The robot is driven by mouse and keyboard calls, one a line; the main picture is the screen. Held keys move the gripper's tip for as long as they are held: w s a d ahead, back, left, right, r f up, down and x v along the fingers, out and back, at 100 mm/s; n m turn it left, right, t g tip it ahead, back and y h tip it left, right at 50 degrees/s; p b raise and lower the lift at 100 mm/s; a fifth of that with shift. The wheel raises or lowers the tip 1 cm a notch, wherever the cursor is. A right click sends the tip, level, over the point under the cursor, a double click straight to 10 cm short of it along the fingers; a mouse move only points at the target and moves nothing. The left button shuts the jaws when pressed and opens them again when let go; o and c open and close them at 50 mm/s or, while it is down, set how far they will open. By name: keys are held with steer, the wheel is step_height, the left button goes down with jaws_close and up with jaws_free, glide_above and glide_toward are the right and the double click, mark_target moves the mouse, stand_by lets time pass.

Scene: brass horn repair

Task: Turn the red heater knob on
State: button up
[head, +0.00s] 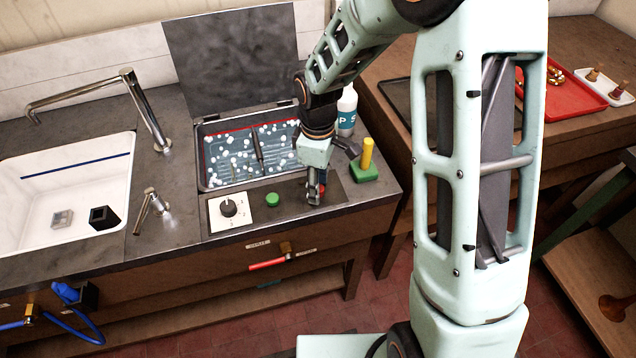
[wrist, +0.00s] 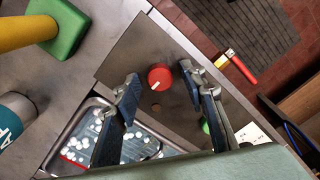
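The red heater knob (wrist: 160,77) is round with a white pointer mark, set on a dark grey panel (wrist: 135,55). In the wrist view it shows between the two fingers of my gripper (wrist: 159,74). The fingers are apart, with a gap visible on both sides of the knob. The mark points toward the lower left of that view, near a small brown dot on the panel. In the head view my gripper (head: 314,190) points down over the right part of the panel and mostly hides the knob.
A bubbling tank (head: 199,160) with a raised lid (head: 230,55) lies behind the panel. A green button (head: 272,199) and a white dial plate (head: 243,216) are to the left. A green block with yellow post (head: 364,172) and a bottle (head: 346,112) stand close right.

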steer(key=shift+c, duration=0.7)
jaws_close()
steer(key=m+b, duration=0.2)
steer(key=m, duration=0.2)
steer(key=shift+f, duration=0.1)
steer(key=m+b, duration=0.2)
steer(key=m, duration=0.2)
steer(key=shift+m, duration=0.3)
steer(key=m+b, duration=0.1)
steer(key=m, duration=0.8)
steer(key=shift+b, duration=0.3)
steer(key=shift+m, duration=0.3)
